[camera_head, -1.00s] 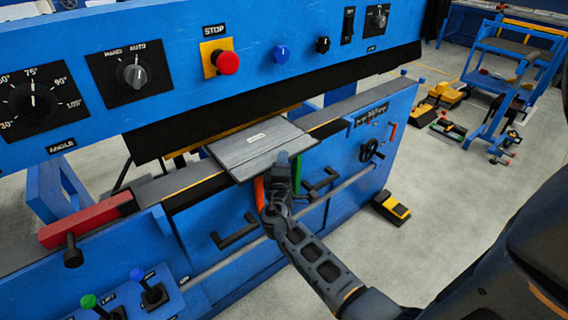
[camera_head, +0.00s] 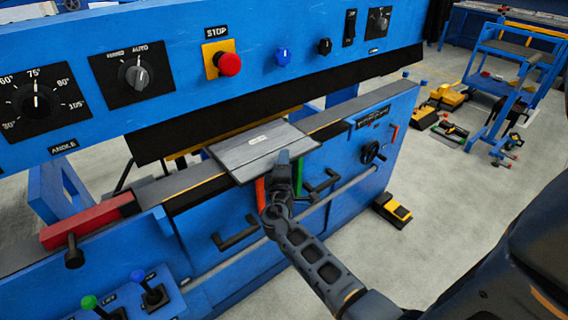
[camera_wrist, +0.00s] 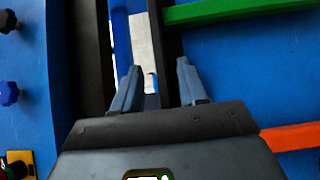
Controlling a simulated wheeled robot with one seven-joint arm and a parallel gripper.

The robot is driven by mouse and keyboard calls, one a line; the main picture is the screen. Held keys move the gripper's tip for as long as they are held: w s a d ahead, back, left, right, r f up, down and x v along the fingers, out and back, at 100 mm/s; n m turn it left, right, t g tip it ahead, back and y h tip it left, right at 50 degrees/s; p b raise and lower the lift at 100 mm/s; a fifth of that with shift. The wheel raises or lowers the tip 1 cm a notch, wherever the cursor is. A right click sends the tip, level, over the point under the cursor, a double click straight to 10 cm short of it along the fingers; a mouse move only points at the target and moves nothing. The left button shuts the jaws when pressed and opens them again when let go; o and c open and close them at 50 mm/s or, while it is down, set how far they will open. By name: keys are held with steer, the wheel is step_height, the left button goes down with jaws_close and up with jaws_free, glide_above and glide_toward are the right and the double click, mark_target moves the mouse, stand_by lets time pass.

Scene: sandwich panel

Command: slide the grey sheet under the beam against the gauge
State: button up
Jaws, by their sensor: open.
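The grey sheet (camera_head: 258,152) lies flat across the machine's bed (camera_head: 180,186), in front of and below the blue beam (camera_head: 170,32) with its black lower edge (camera_head: 230,113). Its far edge reaches close to the black edge; whether it passes under cannot be told. A small pale label is on its top. My gripper (camera_head: 284,158) is at the sheet's near right edge, overlapping it in the head view; contact cannot be told. In the wrist view my gripper (camera_wrist: 157,85) shows two fingers apart with nothing between them, and I cannot make out the sheet. I cannot identify the gauge.
A red block (camera_head: 88,219) sits on the bed at the left. Orange (camera_head: 260,193) and green (camera_head: 298,176) bars stick out below the sheet. Black handles (camera_head: 238,236) and a handwheel (camera_head: 373,152) project from the front. A trolley (camera_head: 505,85) stands on the floor at right.

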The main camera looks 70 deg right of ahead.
steer(key=shift+f, duration=0.1)
steer(key=b+v, duration=0.1)
steer(key=v, duration=0.6)
steer(key=shift+a, duration=0.4)
steer(key=shift+s+a, duration=0.1)
